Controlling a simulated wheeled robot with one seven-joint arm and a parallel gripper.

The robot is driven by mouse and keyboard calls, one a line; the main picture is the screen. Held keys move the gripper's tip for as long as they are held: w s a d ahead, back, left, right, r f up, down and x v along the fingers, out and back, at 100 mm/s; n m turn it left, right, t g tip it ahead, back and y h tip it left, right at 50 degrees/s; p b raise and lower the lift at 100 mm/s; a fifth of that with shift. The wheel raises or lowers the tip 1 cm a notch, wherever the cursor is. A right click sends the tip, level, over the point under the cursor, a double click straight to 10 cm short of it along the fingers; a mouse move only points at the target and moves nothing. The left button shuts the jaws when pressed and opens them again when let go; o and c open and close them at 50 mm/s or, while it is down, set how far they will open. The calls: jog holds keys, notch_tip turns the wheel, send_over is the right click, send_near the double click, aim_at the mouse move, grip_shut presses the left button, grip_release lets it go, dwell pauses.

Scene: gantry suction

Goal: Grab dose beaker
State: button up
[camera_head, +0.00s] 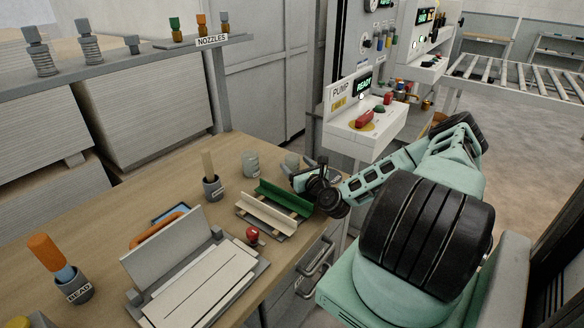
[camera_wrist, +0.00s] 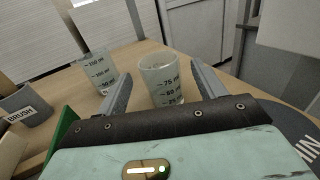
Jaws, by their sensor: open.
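A small clear beaker (camera_wrist: 162,84) marked 75, 50 and 25 stands upright on the wooden bench. In the wrist view it is between the two fingers of my open gripper (camera_wrist: 161,70), with a gap on each side; its base is hidden behind my gripper body. In the head view this beaker (camera_head: 292,159) is partly hidden by my gripper (camera_head: 300,177). A larger clear beaker (camera_wrist: 98,71) with bigger volume marks stands to the left, outside my fingers; it also shows in the head view (camera_head: 250,163). No label reads as dose.
A brush cup (camera_wrist: 22,107) is on the left. A green and cream channel fixture (camera_head: 272,208) lies just in front of the beakers. A red-knobbed item (camera_head: 252,236) and hinged metal plates (camera_head: 178,262) are nearer. The pump box (camera_head: 362,125) stands behind my arm.

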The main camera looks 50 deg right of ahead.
aim_at(289, 158)
jog(key=p+x, duration=0.1)
jog(key=x, duration=0.1)
jog(key=p+x, duration=0.1)
jog(key=x, duration=0.2)
jog(key=shift+f, duration=0.2)
jog(key=c, duration=1)
jog(key=shift+c, duration=0.6)
jog(key=shift+r, duration=0.15)
